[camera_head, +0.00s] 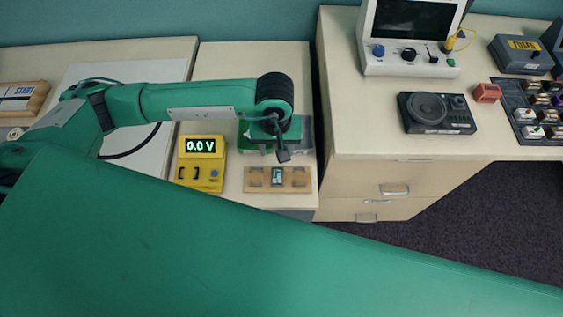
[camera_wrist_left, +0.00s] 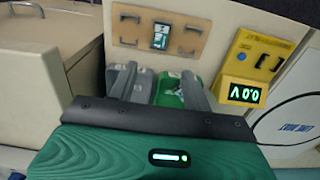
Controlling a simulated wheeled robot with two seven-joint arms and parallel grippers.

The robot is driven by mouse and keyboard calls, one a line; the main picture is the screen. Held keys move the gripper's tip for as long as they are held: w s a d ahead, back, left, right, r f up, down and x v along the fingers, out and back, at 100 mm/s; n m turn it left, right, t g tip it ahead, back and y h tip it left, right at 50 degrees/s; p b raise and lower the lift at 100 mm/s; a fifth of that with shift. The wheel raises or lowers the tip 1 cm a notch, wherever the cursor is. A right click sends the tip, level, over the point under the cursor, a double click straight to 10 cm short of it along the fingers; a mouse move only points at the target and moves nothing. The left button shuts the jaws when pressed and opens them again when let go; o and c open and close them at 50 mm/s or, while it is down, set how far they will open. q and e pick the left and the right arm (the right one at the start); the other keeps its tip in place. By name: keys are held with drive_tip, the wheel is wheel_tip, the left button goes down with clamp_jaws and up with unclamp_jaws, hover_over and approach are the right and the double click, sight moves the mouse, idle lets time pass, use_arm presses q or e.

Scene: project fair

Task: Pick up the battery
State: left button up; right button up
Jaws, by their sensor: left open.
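A small dark block with a pale blue-white label, which looks like the battery (camera_head: 277,176), lies on a wooden board (camera_head: 256,181) between two clips. The battery also shows in the left wrist view (camera_wrist_left: 160,37), on the board (camera_wrist_left: 129,32) at the top. My left gripper (camera_wrist_left: 159,69) is open, its two grey fingers apart with nothing between their tips. It is above a green box (camera_wrist_left: 168,92) and a grey box (camera_wrist_left: 146,84), short of the board. In the head view my wrist hides most of these boxes. My right gripper is not in view.
A yellow meter reading 0.0 V (camera_head: 201,162) stands left of the board. A higher cabinet (camera_head: 370,150) rises at the right, with a black speaker-like device (camera_head: 437,113) on top.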

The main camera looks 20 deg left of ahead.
use_arm(q)
drive_tip(key=p, duration=0.2)
hover_over(277, 175)
wheel_tip(277, 175, down, 6)
drive_tip(key=shift+r, duration=0.1)
wheel_tip(277, 175, down, 3)
drive_tip(key=shift+r, duration=0.15)
wheel_tip(277, 175, down, 4)
drive_tip(key=shift+r+p, duration=0.25)
drive_tip(key=shift+p, duration=0.8)
drive_tip(key=shift+f, duration=0.4)
drive_tip(key=shift+s+f, duration=0.1)
drive_tip(key=shift+f, duration=0.1)
drive_tip(key=c, duration=1.1)
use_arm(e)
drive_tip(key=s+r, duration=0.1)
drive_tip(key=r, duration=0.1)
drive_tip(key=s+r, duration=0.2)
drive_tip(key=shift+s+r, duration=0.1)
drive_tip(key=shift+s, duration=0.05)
use_arm(q)
drive_tip(key=shift+o, duration=0.2)
drive_tip(key=shift+r, duration=0.1)
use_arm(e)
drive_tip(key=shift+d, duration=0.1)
